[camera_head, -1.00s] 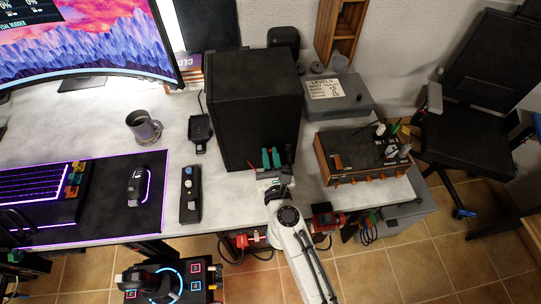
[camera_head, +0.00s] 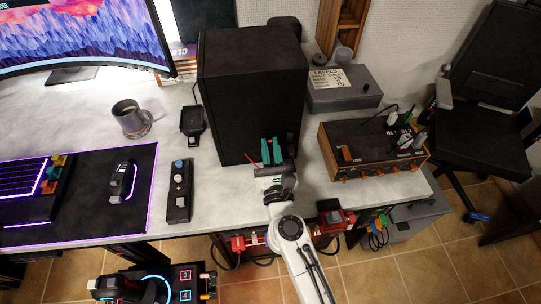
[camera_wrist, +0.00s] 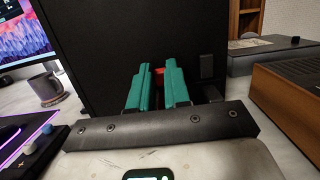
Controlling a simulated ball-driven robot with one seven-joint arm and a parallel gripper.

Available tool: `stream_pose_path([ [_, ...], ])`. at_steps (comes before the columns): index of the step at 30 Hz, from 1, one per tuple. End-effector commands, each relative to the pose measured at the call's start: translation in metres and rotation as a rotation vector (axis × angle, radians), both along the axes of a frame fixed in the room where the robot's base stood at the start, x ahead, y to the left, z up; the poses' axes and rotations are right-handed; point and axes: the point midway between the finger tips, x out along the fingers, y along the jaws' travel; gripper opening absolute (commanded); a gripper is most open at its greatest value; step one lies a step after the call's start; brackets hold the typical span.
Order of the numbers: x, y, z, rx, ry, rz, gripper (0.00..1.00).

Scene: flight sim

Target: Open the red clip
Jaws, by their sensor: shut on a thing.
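The red clip (camera_wrist: 159,71) shows as a small red piece between my gripper's teal fingers in the wrist view, against the dark face of the black box (camera_wrist: 110,50). My gripper (camera_wrist: 159,80) is shut on it, and the fingers hide most of its shape. In the head view, my gripper (camera_head: 271,150) reaches up to the lower front of the black box (camera_head: 250,100). A thin red piece (camera_head: 251,157) shows just left of the fingers there. I cannot tell from these frames how far the clip is opened.
A dark tab (camera_wrist: 207,67) is on the box face right of my fingers. A wooden-sided device with knobs (camera_head: 370,150) stands to the right, a grey box (camera_head: 345,95) behind it. A mug (camera_head: 130,118) and a small controller (camera_head: 180,190) are on the left.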

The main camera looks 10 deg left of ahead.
Motion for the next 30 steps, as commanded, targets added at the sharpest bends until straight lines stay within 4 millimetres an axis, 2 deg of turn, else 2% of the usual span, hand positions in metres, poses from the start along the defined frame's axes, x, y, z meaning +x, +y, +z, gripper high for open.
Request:
stream_pose_path([
  [1,0.0007,-0.0002,-0.007,0.005,-0.013,-0.001,0.0],
  [4,0.0002,-0.0006,-0.0073,0.011,-0.036,-0.001,0.0],
  [22,-0.0017,-0.001,-0.0019,0.022,-0.075,-0.001,0.0],
  [23,-0.0017,-0.001,-0.0019,0.022,-0.075,-0.001,0.18],
  [30,-0.0019,-0.001,-0.0021,0.022,-0.075,-0.001,0.41],
])
